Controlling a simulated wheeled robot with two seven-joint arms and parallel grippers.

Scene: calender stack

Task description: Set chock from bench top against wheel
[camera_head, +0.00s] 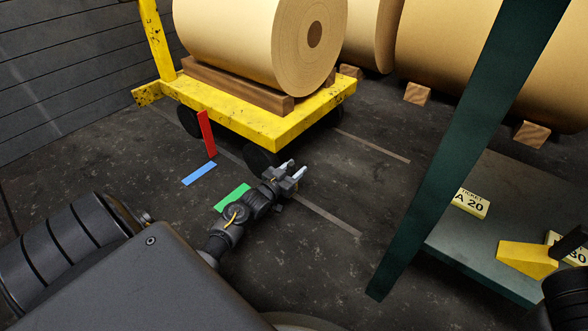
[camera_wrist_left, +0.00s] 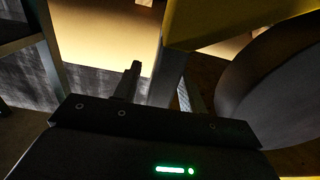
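The yellow wedge-shaped chock (camera_head: 526,260) lies on the green-grey bench top (camera_head: 490,225) at the right of the head view. A dark piece of my right gripper (camera_head: 571,243) shows at the right edge, close beside the chock; its fingertips are not clear. The yellow cart's near black wheel (camera_head: 259,157) sits under the deck corner. In the left wrist view a wheel (camera_wrist_left: 285,85) fills the right side, beside the left gripper (camera_wrist_left: 158,80).
The yellow cart (camera_head: 250,122) carries a large paper roll (camera_head: 250,40). A red strip (camera_head: 207,134) stands near a blue strip (camera_head: 199,173) and green strip (camera_head: 232,197) on the floor. A dark green post (camera_head: 450,150) crosses before the bench. Ticket cards (camera_head: 470,203) lie on it.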

